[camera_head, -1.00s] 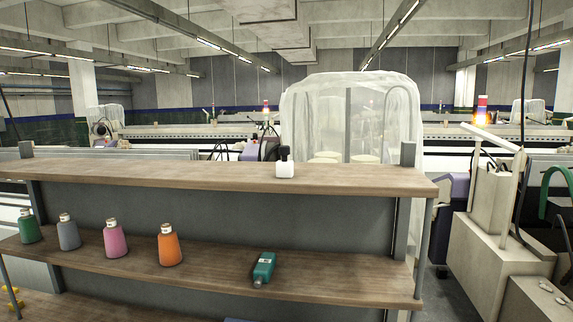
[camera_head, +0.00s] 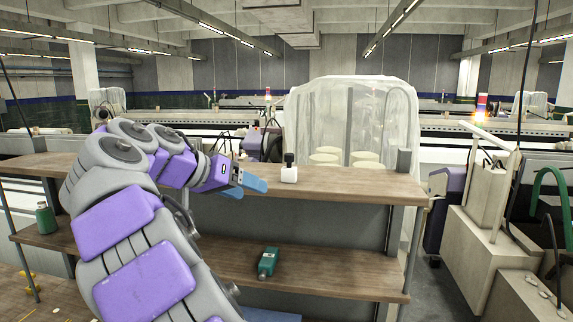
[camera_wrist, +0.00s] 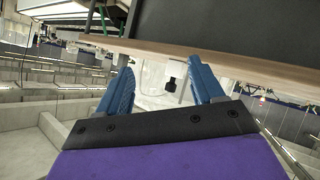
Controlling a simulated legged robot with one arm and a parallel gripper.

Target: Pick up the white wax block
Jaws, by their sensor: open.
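A small white block with a black top (camera_head: 289,174) stands upright on the top shelf in the head view. Its dark top also shows between my fingers in the wrist view, which looks upside down. My gripper (camera_head: 249,186), with blue fingers, is left of the block in the head view, near shelf-top height, with a gap between them. In the wrist view my gripper (camera_wrist: 160,80) is open, its fingers wide apart with nothing gripped. The block lies beyond the fingertips.
The wooden top shelf (camera_head: 345,184) is clear around the block. My arm hides part of the shelves. A plastic-wrapped load (camera_head: 350,120) stands behind.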

